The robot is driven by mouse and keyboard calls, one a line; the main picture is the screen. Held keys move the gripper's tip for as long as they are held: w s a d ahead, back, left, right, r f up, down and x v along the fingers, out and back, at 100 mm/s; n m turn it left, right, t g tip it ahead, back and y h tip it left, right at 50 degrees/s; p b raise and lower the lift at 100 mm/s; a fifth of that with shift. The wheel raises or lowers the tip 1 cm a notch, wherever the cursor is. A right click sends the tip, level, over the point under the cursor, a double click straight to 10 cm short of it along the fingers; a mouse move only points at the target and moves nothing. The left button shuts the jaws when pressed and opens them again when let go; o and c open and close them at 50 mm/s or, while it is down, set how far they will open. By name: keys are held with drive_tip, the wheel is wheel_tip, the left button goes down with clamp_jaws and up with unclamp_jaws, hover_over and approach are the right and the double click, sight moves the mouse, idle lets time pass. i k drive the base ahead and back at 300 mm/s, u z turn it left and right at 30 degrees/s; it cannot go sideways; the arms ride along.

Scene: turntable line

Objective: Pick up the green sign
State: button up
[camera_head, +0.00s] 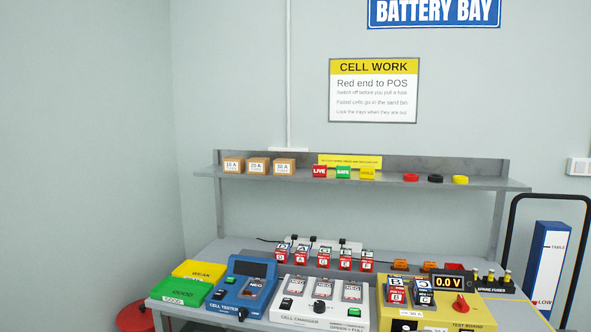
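The green sign (343,172), marked with white lettering that looks like SAFE, stands on the grey shelf (480,182). It is between a red sign reading LIVE (319,171) on its left and a yellow sign (367,172) on its right, with small gaps between them. Nothing covers its front. My gripper is not in view.
Several small cardboard boxes (258,165) stand left on the shelf; coloured rings (435,178) lie right. Below are a blue cell tester (232,294), a white cell charger (287,312) and a yellow test board (478,314). A black-framed cart (548,262) stands right.

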sight(342, 171)
drive_tip(key=u, duration=0.25)
drive_tip(key=i, duration=1.9)
drive_tip(key=z, duration=0.65)
drive_tip(key=k, duration=0.9)
drive_tip(key=z, duration=0.2)
drive_tip(key=i, duration=0.9)
drive_tip(key=u, duration=0.05)
